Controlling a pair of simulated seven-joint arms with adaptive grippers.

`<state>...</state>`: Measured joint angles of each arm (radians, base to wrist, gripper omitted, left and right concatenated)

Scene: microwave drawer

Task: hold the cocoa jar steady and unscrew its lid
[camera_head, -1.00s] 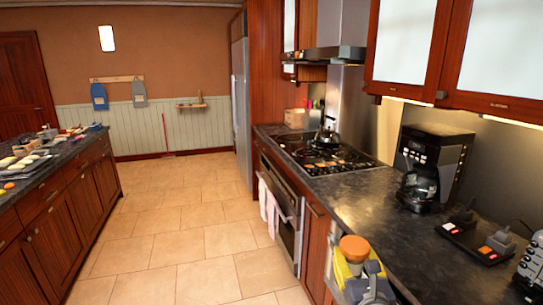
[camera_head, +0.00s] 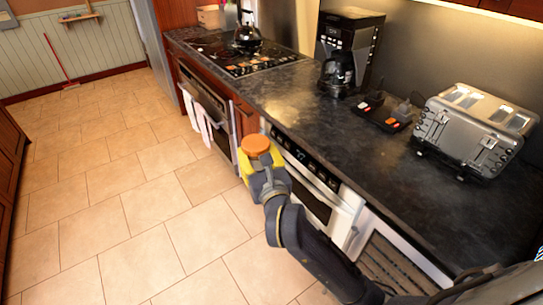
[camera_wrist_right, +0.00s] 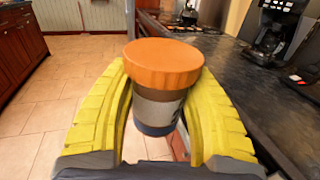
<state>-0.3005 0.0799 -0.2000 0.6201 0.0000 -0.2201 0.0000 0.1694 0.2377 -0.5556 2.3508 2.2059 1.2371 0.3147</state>
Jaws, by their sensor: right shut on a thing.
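The cocoa jar (camera_wrist_right: 156,108) is brown with a pale label and a dark blue base, and it stands upright between the yellow fingers in the right wrist view. Its orange lid (camera_wrist_right: 163,63) is on top and also shows in the head view (camera_head: 256,145). My right gripper (camera_head: 258,168) is shut on the jar's sides, below the lid, and holds it in front of the counter's edge. The jar's body is mostly hidden in the head view. My left gripper is in neither current view.
The dark counter (camera_head: 290,100) runs along the right with a coffee maker (camera_head: 346,50), a silver toaster (camera_head: 473,128) and a stove with a kettle (camera_head: 247,38). A microwave drawer (camera_head: 308,172) is under the counter, beside my right arm. The tiled floor (camera_head: 120,190) at left is clear.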

